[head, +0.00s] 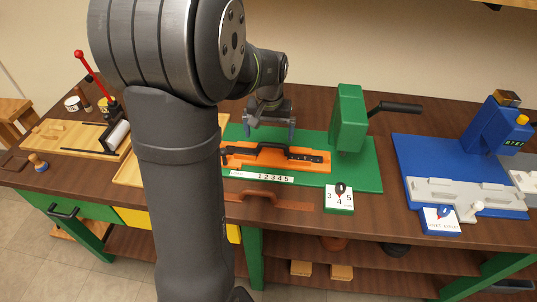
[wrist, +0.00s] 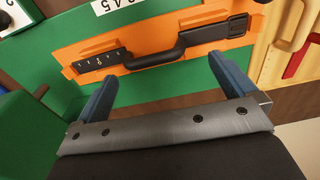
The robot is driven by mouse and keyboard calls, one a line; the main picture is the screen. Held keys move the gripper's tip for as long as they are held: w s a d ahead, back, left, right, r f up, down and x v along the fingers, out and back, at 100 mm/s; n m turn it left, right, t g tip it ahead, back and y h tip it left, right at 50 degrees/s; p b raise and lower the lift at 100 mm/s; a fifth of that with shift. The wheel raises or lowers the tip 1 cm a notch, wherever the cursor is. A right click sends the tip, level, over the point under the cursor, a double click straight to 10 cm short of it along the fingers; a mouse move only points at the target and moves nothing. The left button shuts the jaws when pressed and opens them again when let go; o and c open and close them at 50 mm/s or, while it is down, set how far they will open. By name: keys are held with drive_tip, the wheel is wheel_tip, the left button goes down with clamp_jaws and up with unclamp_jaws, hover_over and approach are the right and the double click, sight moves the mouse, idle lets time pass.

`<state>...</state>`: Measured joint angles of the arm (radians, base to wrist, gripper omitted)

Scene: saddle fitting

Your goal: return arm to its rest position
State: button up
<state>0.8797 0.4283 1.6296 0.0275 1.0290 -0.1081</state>
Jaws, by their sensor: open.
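My gripper (head: 270,129) is above the green board (head: 367,180) in the head view, over the far side of the orange fixture (head: 235,160). In the wrist view, my gripper (wrist: 167,88) has its two blue fingers spread wide with nothing between them. A black handle-like part (wrist: 180,46) lies in the orange fixture (wrist: 142,72), beyond the fingertips and apart from them. My own arm hides part of the bench to the left of the fixture in the head view.
A green upright block with a black lever (head: 349,118) stands right of the fixture. A blue machine (head: 497,125) is farther right. A wooden board with a red-knobbed lever (head: 80,56) is at left. Number cards (head: 262,177) lie in front of the fixture.

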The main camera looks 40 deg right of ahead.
wheel_tip(320, 180, up, 10)
drive_tip(key=shift+s+a+f, duration=0.15)
drive_tip(key=shift+s+f, duration=0.1)
drive_tip(key=shift+f, duration=0.15)
idle(1.4)
drive_tip(key=f, duration=1)
drive_tip(key=shift+w+f, duration=0.1)
drive_tip(key=shift+w, duration=0.15)
wheel_tip(320, 180, up, 7)
drive_tip(key=shift+s+r, duration=0.2)
